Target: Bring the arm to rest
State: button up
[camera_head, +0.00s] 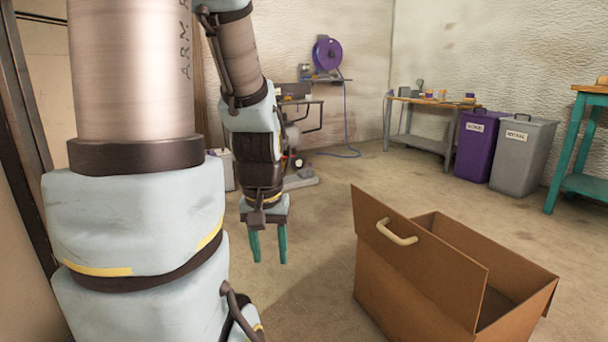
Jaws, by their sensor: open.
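My arm comes down from the upper left in the head view, with its large links filling the left side. My gripper (269,247) hangs at the end of the arm, pointing down. Its two teal fingers are apart with nothing between them. It is above the floor (318,222), to the left of a brown box and apart from it.
The open brown box (410,310) with a pale handle (397,231) stands at the lower right. A purple bin (477,145), a grey bin (521,155), a workbench (425,115) and a teal table (582,150) stand along the back and right. Floor between is clear.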

notch_tip(320, 180, up, 38)
jog(key=p, duration=3.7)
jog(key=shift+w, duration=0.15)
jog(key=shift+f, duration=0.1)
